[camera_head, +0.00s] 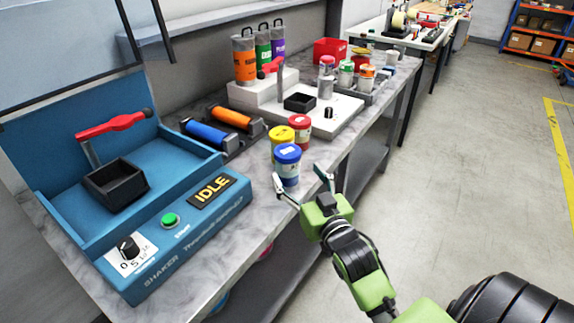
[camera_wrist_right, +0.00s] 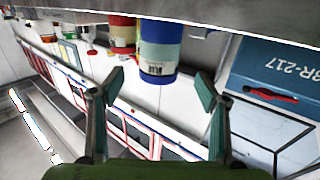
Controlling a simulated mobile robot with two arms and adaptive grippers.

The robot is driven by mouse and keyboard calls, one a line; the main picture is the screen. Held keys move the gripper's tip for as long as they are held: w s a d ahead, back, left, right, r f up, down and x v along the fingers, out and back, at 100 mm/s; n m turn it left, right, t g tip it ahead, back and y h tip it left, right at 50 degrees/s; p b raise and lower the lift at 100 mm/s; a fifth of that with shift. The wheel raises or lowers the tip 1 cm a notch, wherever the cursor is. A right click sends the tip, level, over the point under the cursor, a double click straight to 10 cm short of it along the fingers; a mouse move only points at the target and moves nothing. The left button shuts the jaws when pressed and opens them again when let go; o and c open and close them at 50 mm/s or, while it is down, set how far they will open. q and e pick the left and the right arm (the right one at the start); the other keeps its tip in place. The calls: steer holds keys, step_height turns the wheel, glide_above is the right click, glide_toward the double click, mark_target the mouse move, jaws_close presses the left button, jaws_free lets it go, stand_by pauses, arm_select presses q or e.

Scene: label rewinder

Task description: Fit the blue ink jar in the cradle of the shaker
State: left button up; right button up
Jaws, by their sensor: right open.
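The blue ink jar (camera_head: 287,168) stands upright at the bench's front edge, beside a yellow jar and a red jar. My right gripper (camera_head: 298,175) is open, coming in from the front, with its fingers spread toward either side of the blue jar. In the right wrist view the blue jar (camera_wrist_right: 160,52) appears upside down, ahead of and between the open fingers (camera_wrist_right: 150,92), with no clear contact. The blue shaker (camera_head: 165,235) stands at the left. Its black square cradle (camera_head: 116,184) looks empty, with a red-handled lever (camera_head: 110,125) beside it. The shaker's display reads IDLE. My left gripper is not in view.
The yellow jar (camera_head: 283,137) and red jar (camera_head: 300,127) stand close behind the blue one. Blue and orange rollers (camera_head: 220,125) lie between them and the shaker. A white machine (camera_head: 318,125) with another black cradle stands behind. The floor to the right is clear.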

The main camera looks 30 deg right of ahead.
mark_target(288, 158)
steer(key=shift+w+d+r, duration=0.1)
steer(key=shift+w, duration=0.6)
steer(key=shift+w+d, duration=0.1)
steer(key=shift+w, duration=0.65)
steer(key=shift+w+d+p, duration=0.2)
steer(key=shift+w+p, duration=0.05)
steer(key=shift+w, duration=0.5)
steer(key=shift+w+d+p, duration=0.2)
steer(key=shift+w+d, duration=0.05)
steer(key=shift+w, duration=0.55)
steer(key=shift+w+d+p, duration=0.2)
steer(key=shift+w+p, duration=0.05)
steer(key=shift+w, duration=0.5)
steer(key=shift+c, duration=0.7)
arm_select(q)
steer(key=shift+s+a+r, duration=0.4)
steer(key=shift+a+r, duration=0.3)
arm_select(e)
steer(key=shift+r, duration=0.1)
steer(key=c, duration=1.5)
steer(key=shift+c, duration=0.2)
